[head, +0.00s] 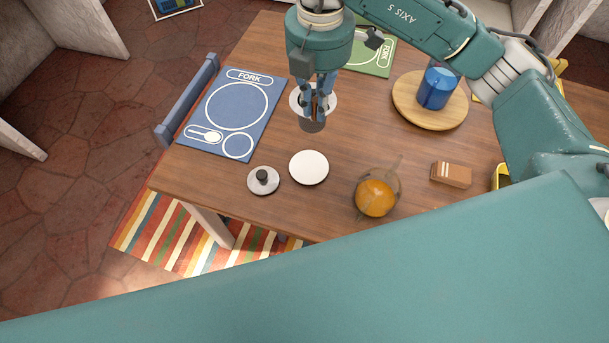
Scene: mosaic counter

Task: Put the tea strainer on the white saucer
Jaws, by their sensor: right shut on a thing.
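My right gripper (314,104) points down over the table and is shut on the tea strainer. The tea strainer has a pale, wide rim and a grey cup (312,126) below it; the fingers hide part of it. The white saucer (308,168) lies flat and empty on the wooden table, just below the strainer in the picture. The strainer and saucer are apart in the picture. How high the strainer is above the table is hard to tell. My left gripper is not in view.
A lid with a black knob (263,181) lies left of the saucer, near the table edge. A glass teapot of orange liquid (376,198) and a brown box (451,174) stand right. A blue placemat (212,140) lies left.

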